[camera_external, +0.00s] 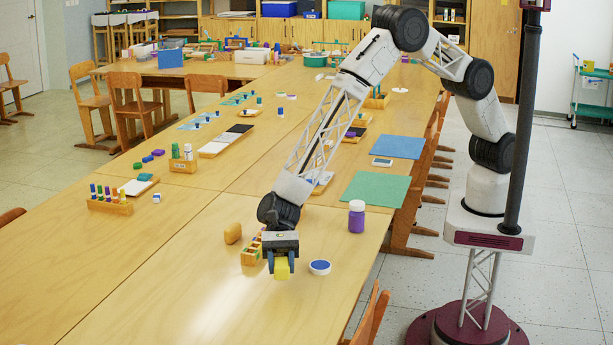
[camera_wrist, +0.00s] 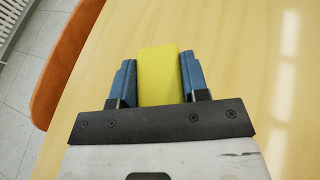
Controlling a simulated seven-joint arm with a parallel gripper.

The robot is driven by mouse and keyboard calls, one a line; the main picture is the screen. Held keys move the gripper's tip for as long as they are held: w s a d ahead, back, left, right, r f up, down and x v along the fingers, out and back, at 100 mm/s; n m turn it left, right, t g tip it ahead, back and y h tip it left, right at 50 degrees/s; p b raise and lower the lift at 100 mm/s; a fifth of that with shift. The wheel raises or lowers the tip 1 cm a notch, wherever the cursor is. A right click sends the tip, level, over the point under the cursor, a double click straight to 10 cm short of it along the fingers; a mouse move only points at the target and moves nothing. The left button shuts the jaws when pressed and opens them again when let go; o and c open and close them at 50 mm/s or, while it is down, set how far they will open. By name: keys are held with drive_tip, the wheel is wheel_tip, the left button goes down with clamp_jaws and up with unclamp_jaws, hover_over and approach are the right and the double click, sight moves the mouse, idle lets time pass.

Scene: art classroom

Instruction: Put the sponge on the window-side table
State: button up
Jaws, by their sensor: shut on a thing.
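A yellow block, which looks like the sponge (camera_external: 282,271), is between the two fingers of my gripper (camera_external: 281,264). The sponge also shows in the wrist view (camera_wrist: 159,76), with the blue fingers of my gripper (camera_wrist: 159,85) on its two sides. My gripper points down over the near part of the long wooden table (camera_external: 185,262). I cannot tell whether the sponge touches the tabletop. No window shows, so I cannot tell which table is the window-side one.
A tan block (camera_external: 232,233), a wooden rack (camera_external: 251,249), a round white-and-blue tub (camera_external: 319,267) and a purple jar (camera_external: 357,217) stand near my gripper. An orange chair (camera_wrist: 67,60) is at the table edge. The tabletop at the near left is clear.

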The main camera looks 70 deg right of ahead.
drive_tip(key=shift+a, duration=0.1)
idle(0.3)
hover_over(231, 313)
drive_tip(key=shift+w+f, duration=0.1)
drive_tip(key=shift+f, duration=0.65)
idle(0.5)
drive_tip(key=shift+f, duration=1.8)
drive_tip(key=shift+f, duration=0.1)
drive_tip(key=o, duration=0.9)
